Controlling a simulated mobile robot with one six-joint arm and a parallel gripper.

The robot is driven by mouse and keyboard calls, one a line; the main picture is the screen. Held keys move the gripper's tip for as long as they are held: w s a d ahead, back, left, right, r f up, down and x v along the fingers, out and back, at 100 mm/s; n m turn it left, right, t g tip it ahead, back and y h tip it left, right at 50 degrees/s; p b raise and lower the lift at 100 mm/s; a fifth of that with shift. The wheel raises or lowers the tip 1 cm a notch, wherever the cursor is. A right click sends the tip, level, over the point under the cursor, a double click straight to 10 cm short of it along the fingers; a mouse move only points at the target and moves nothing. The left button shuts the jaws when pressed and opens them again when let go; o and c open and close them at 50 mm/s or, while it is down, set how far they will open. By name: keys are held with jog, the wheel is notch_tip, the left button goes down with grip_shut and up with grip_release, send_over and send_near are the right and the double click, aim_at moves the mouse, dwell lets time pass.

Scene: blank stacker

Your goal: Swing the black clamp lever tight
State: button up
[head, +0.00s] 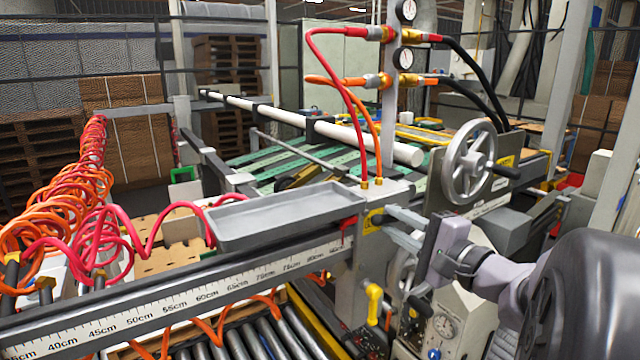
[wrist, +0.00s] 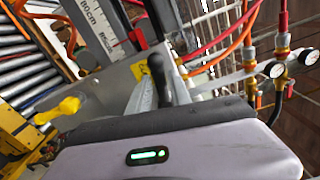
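The black clamp lever (wrist: 157,72) shows in the wrist view as a dark rounded handle rising between my fingers, next to a yellow label on the grey end housing. In the head view it is mostly hidden by my fingers near that label (head: 376,219). My gripper (head: 388,220) reaches in from the right, its two grey fingers apart, one above the other. In the wrist view, my gripper (wrist: 163,76) has a finger on each side of the lever. Whether either finger touches it I cannot tell.
A silver handwheel (head: 468,163) stands right of and above my fingers. A grey tray (head: 285,215) lies on the ruler rail (head: 190,297) to the left. Red and orange hoses (head: 350,110) rise just behind. A yellow handle (head: 374,303) sits below.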

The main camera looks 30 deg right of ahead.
jog(key=shift+w+a+r, duration=0.1)
jog(key=shift+w, duration=0.25)
jog(key=shift+r+p, duration=0.1)
jog(key=shift+p, duration=0.35)
jog(key=shift+r+m+p, duration=0.1)
jog(key=shift+m+p, duration=0.3)
jog(key=shift+p, duration=0.25)
jog(key=m+p, duration=0.1)
jog(key=p, duration=0.2)
jog(key=r+m+p, duration=0.1)
jog(key=p, duration=0.1)
jog(key=shift+d+r+m+p, duration=0.1)
jog(key=shift+d+m+p, duration=0.2)
jog(key=shift+p, duration=0.1)
jog(key=m+p, duration=0.1)
jog(key=p, duration=0.2)
jog(key=r+m+p, duration=0.1)
jog(key=m+p, duration=0.1)
jog(key=p, duration=0.1)
jog(key=shift+d, duration=0.4)
jog(key=d+r+m+p, duration=0.2)
jog(key=d+m+p, duration=0.2)
jog(key=m+p, duration=0.6)
jog(key=s+b, duration=0.2)
jog(key=s, duration=0.6)
jog(key=shift+s+d+f+b, duration=0.25)
jog(key=shift+s+d+b, duration=0.05)
jog(key=shift+d, duration=0.05)
